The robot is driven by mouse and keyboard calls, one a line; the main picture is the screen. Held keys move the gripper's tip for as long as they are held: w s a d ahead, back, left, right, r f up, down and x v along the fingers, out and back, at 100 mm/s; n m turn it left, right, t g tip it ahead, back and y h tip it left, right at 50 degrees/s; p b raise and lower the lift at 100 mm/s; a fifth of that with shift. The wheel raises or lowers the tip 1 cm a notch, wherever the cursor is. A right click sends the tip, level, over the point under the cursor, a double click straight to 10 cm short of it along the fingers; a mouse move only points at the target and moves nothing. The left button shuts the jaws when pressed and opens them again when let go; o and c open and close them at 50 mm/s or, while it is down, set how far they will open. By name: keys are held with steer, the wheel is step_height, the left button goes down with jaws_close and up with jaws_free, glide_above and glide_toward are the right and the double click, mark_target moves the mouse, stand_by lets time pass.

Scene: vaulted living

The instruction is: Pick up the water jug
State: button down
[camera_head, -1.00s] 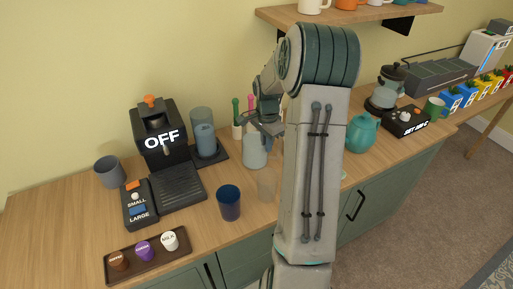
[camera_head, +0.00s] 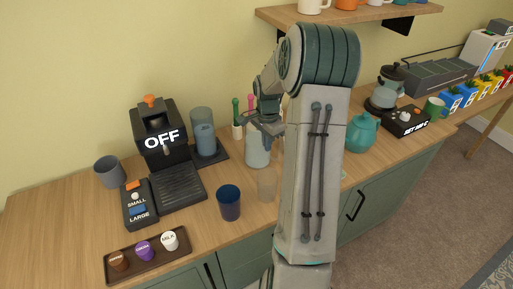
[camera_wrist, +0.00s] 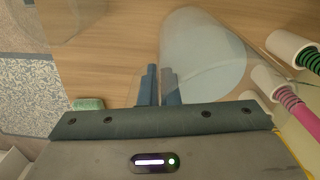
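The water jug (camera_head: 257,152) is a clear, pale blue vessel behind my arm on the wooden counter. In the wrist view the jug (camera_wrist: 207,62) fills the upper middle, with pale water inside. My gripper (camera_head: 268,133) is at the jug's upper right side in the head view. In the wrist view my gripper (camera_wrist: 160,85) has its two dark fingers close together at the jug's near left edge, closed on its handle or wall; which one is not clear. The jug looks upright. I cannot tell whether its base touches the counter.
Behind the jug are white holders with green and pink-handled tools (camera_wrist: 287,45). A coffee machine (camera_head: 160,140) and blue cups (camera_head: 229,203) stand to the left. A clear glass (camera_head: 267,185) is in front. A teal teapot (camera_head: 361,133) is to the right.

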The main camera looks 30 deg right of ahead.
stand_by(0.6)
step_height(320, 180, up, 10)
steer(key=shift+r+b, duration=0.1)
steer(key=shift+b, duration=0.4)
stand_by(0.4)
